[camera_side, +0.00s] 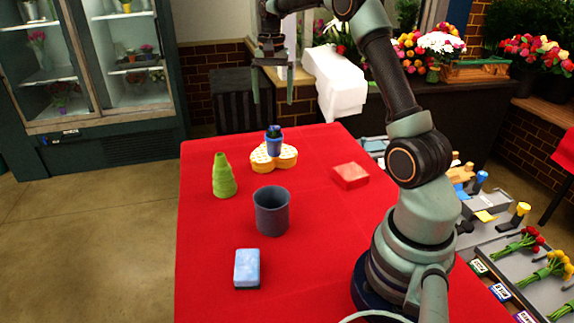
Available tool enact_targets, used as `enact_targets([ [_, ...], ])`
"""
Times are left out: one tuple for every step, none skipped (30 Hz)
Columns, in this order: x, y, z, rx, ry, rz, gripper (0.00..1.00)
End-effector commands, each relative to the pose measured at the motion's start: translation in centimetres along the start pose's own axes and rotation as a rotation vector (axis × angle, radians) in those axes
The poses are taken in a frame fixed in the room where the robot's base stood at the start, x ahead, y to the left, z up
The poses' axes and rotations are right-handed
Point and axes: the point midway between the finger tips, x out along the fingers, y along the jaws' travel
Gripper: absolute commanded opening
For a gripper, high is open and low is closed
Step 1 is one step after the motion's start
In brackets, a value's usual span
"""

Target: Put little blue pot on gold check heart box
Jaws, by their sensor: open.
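The little blue pot (274,146) with a dark green plant stands upright on the gold check heart box (262,164), toward the back of the red table. The box lies flat, with its gold and white check top partly covered by the pot. My gripper (272,98) is open and empty, above the pot and box and clear of both. Its two fingers point down.
On the red table (325,245) stand a green cone-shaped item (223,176), a dark grey-blue cup (271,212), a light blue block (247,268) and a red box (350,176). Flower trays (540,285) lie to the right. The table's front middle is clear.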

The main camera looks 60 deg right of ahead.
Motion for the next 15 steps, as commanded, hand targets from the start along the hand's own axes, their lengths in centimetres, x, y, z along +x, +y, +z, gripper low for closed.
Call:
enact_targets([
  [-0.7, 0.0, -0.1, 0.000, 0.002, -0.002, 0.99],
  [-0.9, 0.0, -0.1, 0.000, 0.002, -0.001, 0.99],
  [-1.3, 0.0, 0.0, 0.000, 0.001, -0.001, 0.99],
  [-1.4, 0.0, 0.0, 0.000, 0.001, -0.001, 0.99],
  [-1.6, 0.0, 0.0, -0.002, 0.002, -0.001, 0.99],
  [-1.9, -0.1, 0.2, -0.008, 0.003, -0.002, 0.99],
  [-2.1, -0.2, 0.5, -0.016, 0.006, -0.004, 0.99],
  [-2.5, -0.3, 0.8, -0.029, 0.011, -0.008, 0.99],
  [-2.9, -0.5, 1.4, -0.052, 0.018, -0.014, 0.99],
  [-3.4, -0.7, 2.0, -0.075, 0.026, -0.019, 0.99],
  [-3.8, -0.9, 2.8, -0.102, 0.036, -0.027, 0.99],
  [-4.5, -1.2, 4.0, -0.143, 0.050, -0.037, 0.99],
  [-5.0, -1.4, 5.0, -0.179, 0.062, -0.046, 0.99],
  [-5.6, -1.5, 6.0, -0.216, 0.076, -0.056, 0.99],
  [-6.2, -1.7, 7.5, -0.268, 0.094, -0.069, 0.99],
])
